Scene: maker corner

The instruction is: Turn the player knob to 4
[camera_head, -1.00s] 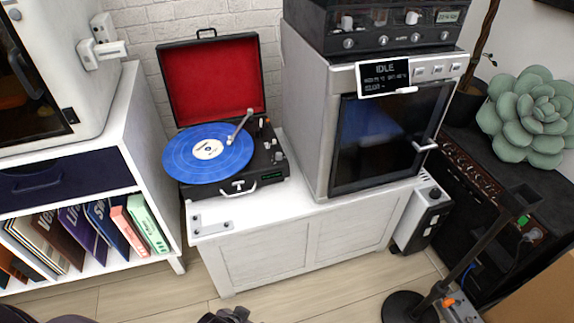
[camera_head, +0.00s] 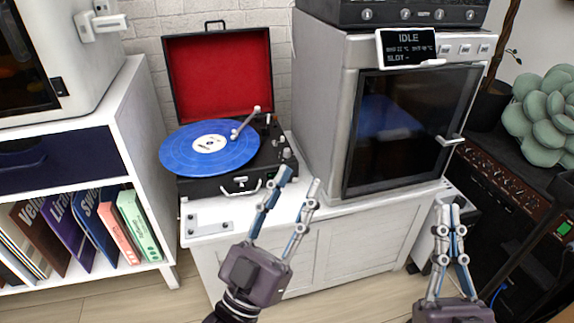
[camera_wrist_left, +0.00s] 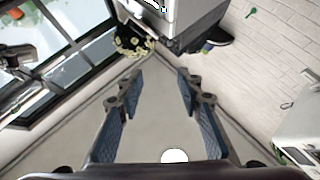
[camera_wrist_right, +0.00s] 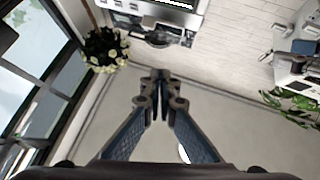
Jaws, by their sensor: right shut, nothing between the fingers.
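The record player (camera_head: 215,187) is an open black case with a red lid lining and a blue record (camera_head: 185,153), on the white cabinet. Small pale knobs (camera_head: 287,154) sit on the right side of its deck; their markings are too small to read. My left gripper (camera_head: 300,179) is open and empty, in front of the player's right front corner in the head view. Its fingers also show apart in the left wrist view (camera_wrist_left: 160,78). My right gripper (camera_head: 448,209) is shut and empty, in front of the cabinet's right end; it also shows in the right wrist view (camera_wrist_right: 160,75).
A grey oven-like machine (camera_head: 335,105) with a dark glass door stands right of the player, its display reading IDLE. A white shelf (camera_head: 130,120) with records stands at the left. A dark amplifier (camera_head: 500,180) and a succulent (camera_head: 545,115) are at the right.

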